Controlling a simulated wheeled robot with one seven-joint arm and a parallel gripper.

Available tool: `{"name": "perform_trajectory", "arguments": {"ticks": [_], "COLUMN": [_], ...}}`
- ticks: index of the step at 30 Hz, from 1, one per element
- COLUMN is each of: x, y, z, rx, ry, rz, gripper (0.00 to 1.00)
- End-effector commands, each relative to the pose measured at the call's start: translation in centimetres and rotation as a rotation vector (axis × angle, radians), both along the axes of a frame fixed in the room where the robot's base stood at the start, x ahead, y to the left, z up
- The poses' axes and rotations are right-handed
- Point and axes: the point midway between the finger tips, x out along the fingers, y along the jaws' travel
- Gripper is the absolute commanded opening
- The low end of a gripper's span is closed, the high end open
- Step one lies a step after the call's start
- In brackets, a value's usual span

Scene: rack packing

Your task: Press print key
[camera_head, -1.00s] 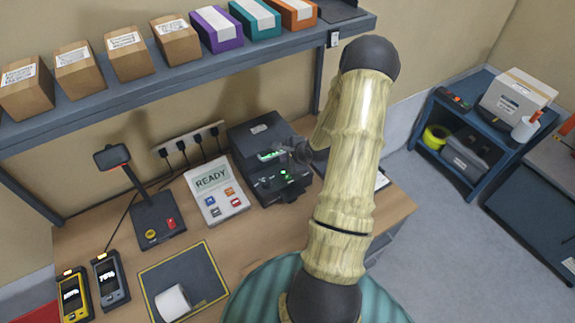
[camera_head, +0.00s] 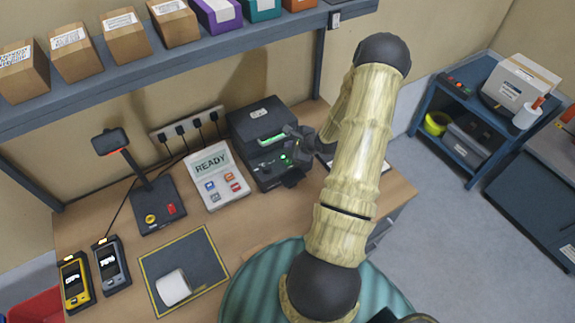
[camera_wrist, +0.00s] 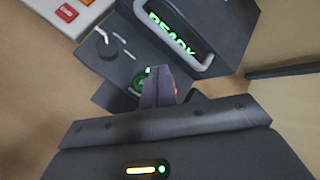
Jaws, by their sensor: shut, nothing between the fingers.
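The dark label printer (camera_head: 248,122) stands on the desk against the wall. Its front panel has a lit green display, which reads READY in the wrist view (camera_wrist: 172,35). A green-lit round key (camera_wrist: 138,82) sits on the panel below a knob (camera_wrist: 106,45). My gripper (camera_wrist: 157,72) is shut and empty, its fingertips over the panel right beside the green key and partly hiding it. I cannot tell whether the tips touch it. In the head view my gripper (camera_head: 291,155) is at the printer's front, partly hidden by my arm.
Left of the printer is a white keypad (camera_head: 217,176) showing READY with several coloured keys. A parcel shelf (camera_head: 112,88) overhangs the back.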

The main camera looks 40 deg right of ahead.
Motion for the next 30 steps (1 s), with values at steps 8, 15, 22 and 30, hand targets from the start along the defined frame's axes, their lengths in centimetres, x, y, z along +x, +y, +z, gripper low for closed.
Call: {"name": "perform_trajectory", "arguments": {"ticks": [8,15,22,30], "x": [0.0,0.0,0.0,0.0], "y": [0.0,0.0,0.0,0.0], "z": [-3.5,-5.4,-5.7,-5.7], "rx": [-0.002,0.0,0.0,-0.001], "ry": [0.0,-0.001,-0.001,0.0], "rz": [0.0,-0.001,-0.001,-0.001], "gripper": [0.0,0.0,0.0,0.0]}}
